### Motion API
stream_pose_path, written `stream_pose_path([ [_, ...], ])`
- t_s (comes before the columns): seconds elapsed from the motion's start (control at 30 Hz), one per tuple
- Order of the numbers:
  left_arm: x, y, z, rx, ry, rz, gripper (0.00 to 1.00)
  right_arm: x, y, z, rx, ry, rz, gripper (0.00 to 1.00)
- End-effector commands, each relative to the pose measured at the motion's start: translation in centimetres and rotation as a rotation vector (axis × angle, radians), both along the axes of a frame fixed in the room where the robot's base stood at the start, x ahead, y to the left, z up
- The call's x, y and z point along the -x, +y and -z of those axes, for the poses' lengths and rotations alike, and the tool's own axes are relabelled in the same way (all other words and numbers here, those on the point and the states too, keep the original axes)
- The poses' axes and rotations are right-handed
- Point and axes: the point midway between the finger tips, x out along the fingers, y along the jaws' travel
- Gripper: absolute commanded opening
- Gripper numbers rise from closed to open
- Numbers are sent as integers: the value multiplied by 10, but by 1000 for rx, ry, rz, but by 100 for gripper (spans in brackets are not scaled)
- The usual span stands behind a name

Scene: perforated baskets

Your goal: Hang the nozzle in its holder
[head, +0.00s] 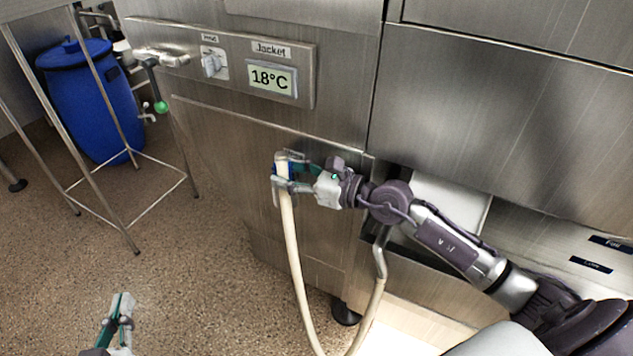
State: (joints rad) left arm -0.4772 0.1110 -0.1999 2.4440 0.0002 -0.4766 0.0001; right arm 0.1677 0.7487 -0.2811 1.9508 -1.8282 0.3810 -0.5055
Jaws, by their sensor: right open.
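The nozzle (282,157) is at the upper end of a cream hose (294,240), upright against the steel cabinet front below the temperature panel. My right gripper (280,175) comes in from the right, its fingers open on either side of the nozzle. I cannot tell whether they touch it. A holder is not clearly visible; the gripper and nozzle cover that spot. My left gripper (122,305) is low at the left, over the floor and away from the nozzle; its finger gap is unclear.
The steel cabinet carries a jacket display (272,79) reading 18°C and a switch (213,64). A valve with a green knob (161,107) sticks out at the left. A blue drum (90,100) stands behind a metal frame.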

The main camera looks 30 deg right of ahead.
Motion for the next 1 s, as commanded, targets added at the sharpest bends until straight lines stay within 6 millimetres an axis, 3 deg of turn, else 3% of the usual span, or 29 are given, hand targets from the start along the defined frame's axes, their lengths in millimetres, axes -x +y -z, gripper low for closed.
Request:
stream_pose_path([
  [0.03, 0, 0, 0, 0, 0, 0, 0, 15, -9, 8, 20, 27, -7, 61],
  [0.13, 0, 0, 0, 0, 0, 0, 0, 34, -23, 5, 21, 29, -9, 61],
  [0.4, 0, 0, 0, 0, 1, 0, 0, 67, -50, -3, 12, 21, -5, 61],
  [0.63, 0, 0, 0, 0, 0, 0, 0, 79, -59, -7, 13, 16, -6, 61],
  [1.0, 0, 0, -4, 0, 0, 0, 0, 79, -60, -12, 11, 12, -3, 61],
])
